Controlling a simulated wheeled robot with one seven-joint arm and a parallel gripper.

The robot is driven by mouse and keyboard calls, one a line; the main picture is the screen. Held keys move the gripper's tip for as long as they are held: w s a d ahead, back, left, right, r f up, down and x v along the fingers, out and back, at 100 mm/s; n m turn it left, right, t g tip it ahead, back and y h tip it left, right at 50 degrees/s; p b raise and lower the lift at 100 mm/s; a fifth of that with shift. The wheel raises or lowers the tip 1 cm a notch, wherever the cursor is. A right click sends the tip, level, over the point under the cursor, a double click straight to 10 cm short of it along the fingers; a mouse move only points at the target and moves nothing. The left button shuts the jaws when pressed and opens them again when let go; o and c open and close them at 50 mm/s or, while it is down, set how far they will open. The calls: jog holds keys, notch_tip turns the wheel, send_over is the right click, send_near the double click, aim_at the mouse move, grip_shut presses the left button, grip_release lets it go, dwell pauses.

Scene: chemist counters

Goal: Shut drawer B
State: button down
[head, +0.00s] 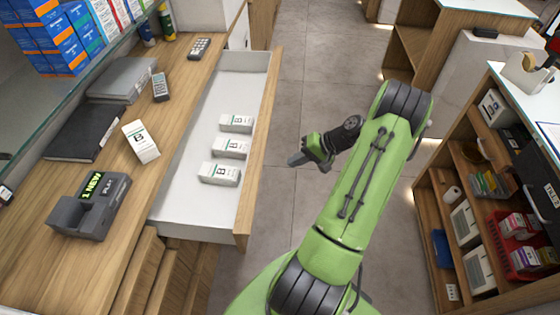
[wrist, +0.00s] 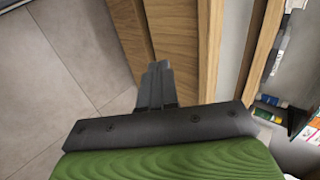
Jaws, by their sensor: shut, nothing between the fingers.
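Drawer B (head: 187,205) is pulled out from under the left counter. Its inside is white and its front panel (head: 257,140) is wood. Three white boxes marked B (head: 220,173) lie inside it. My gripper (head: 291,161) is shut and empty, to the right of the front panel, on its outer side, with its fingers pointing left towards it. In the head view a gap of floor shows between them. In the wrist view the shut fingers (wrist: 157,82) appear beside a wooden panel (wrist: 176,40); I cannot tell whether they touch it.
The left counter (head: 100,255) carries another white B box (head: 141,141), a grey device (head: 90,207), a black folder (head: 84,130) and remotes. Shelves with goods (head: 480,190) stand at the right. The tiled floor (head: 306,60) between is clear.

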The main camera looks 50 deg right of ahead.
jog(key=w+a+f+b, duration=0.1)
jog(key=w+a+f, duration=0.4)
jog(key=w, duration=0.2)
jog(key=shift+w+a+b, duration=0.2)
jog(key=shift+a+b, duration=0.15)
jog(key=shift+b, duration=0.05)
jog(key=w+a, duration=0.5)
jog(key=w, duration=0.1)
jog(key=w+a, duration=0.4)
jog(key=w, duration=0.2)
jog(key=w+a+b, duration=0.1)
jog(key=w+a, duration=0.4)
jog(key=w, duration=0.2)
jog(key=shift+a, duration=0.3)
jog(key=shift+w+a+r, duration=0.15)
jog(key=shift+w+a, duration=0.1)
jog(key=shift+a, duration=0.1)
